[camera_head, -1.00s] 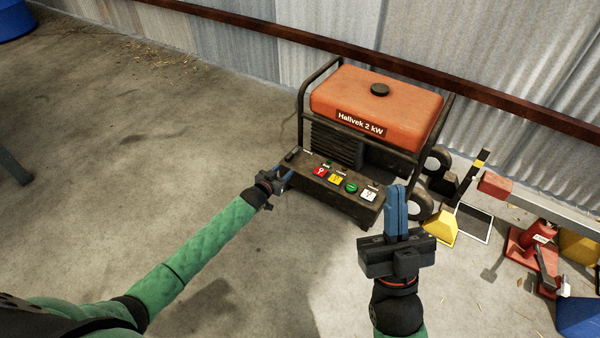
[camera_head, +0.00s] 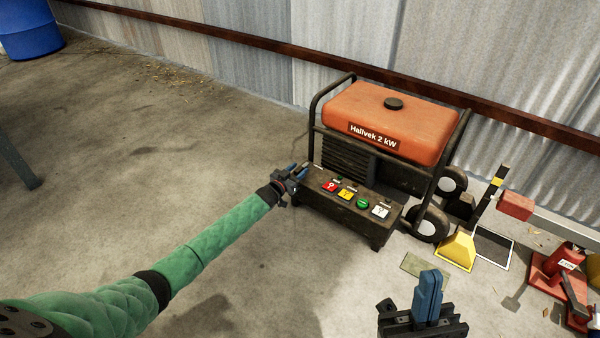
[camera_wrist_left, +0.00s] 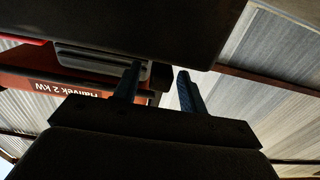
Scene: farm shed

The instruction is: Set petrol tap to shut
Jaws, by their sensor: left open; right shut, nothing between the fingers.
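The generator (camera_head: 385,125), with an orange tank and black frame, stands by the wall in the head view. I cannot make out which part is the petrol tap. My left gripper (camera_head: 298,172) is open at the panel's left end; whether it touches anything is unclear. In the left wrist view its two blue fingers (camera_wrist_left: 157,88) stand apart with no clear object between them, and the generator (camera_wrist_left: 60,87) shows behind. My right gripper (camera_head: 427,295) is shut and empty, in front of the panel.
A yellow wedge-shaped item (camera_head: 457,248) and red equipment (camera_head: 555,270) stand right of the generator. A blue barrel (camera_head: 30,30) is at the far left. A corrugated wall with a rusty rail runs behind.

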